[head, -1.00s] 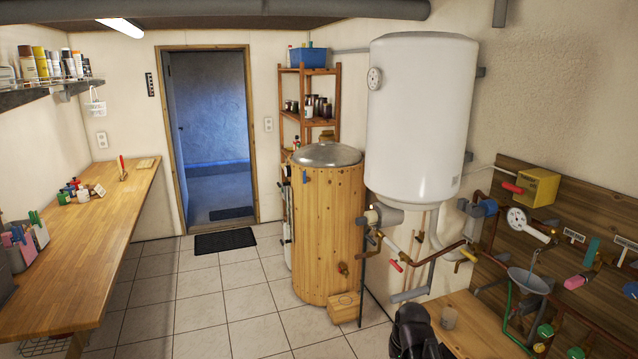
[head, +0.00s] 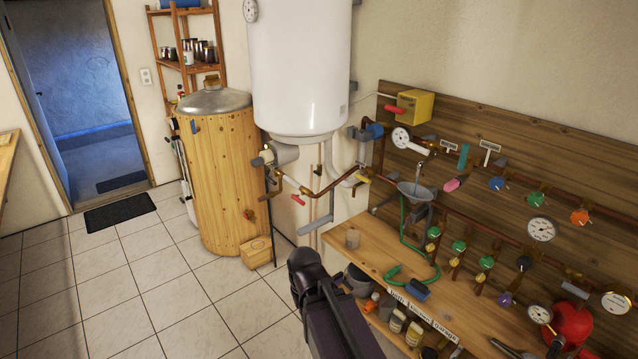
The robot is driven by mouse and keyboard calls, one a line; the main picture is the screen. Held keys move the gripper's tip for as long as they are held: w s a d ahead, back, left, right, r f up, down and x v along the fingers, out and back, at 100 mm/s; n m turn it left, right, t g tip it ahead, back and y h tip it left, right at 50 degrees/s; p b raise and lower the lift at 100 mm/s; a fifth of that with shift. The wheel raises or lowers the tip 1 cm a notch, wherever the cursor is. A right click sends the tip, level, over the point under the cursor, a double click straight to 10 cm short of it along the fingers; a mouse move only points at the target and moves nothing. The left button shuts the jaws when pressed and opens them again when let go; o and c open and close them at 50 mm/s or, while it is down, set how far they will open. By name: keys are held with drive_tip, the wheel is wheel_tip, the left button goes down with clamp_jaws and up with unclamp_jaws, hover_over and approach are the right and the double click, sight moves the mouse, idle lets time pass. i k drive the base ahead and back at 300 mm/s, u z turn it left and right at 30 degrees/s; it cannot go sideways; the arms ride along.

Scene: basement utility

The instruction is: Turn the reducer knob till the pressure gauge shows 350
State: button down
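Several round white gauges are on the wooden wall panel at the right: one in the middle (head: 541,229), a lower one (head: 539,314), and one near the right edge (head: 616,303). Their readings are too small to tell. Several coloured knobs sit on the pipes: blue (head: 496,184), green (head: 536,199), orange (head: 580,216), black (head: 524,263) and purple (head: 505,299). I cannot tell which is the reducer knob. My dark arm shows at the bottom middle, in front of the bench. My gripper is not recognisable in this view.
A wooden bench (head: 375,245) runs below the panel, with a grey funnel (head: 415,190) and green hose above it. Bottles and a red vessel (head: 572,325) are low at the right. A white boiler (head: 300,70) hangs left of the panel.

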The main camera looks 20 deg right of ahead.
sight(524, 262)
drive_tip(key=z, duration=1.35)
drive_tip(key=k, duration=0.45)
drive_tip(key=z, duration=0.4)
drive_tip(key=i, duration=0.2)
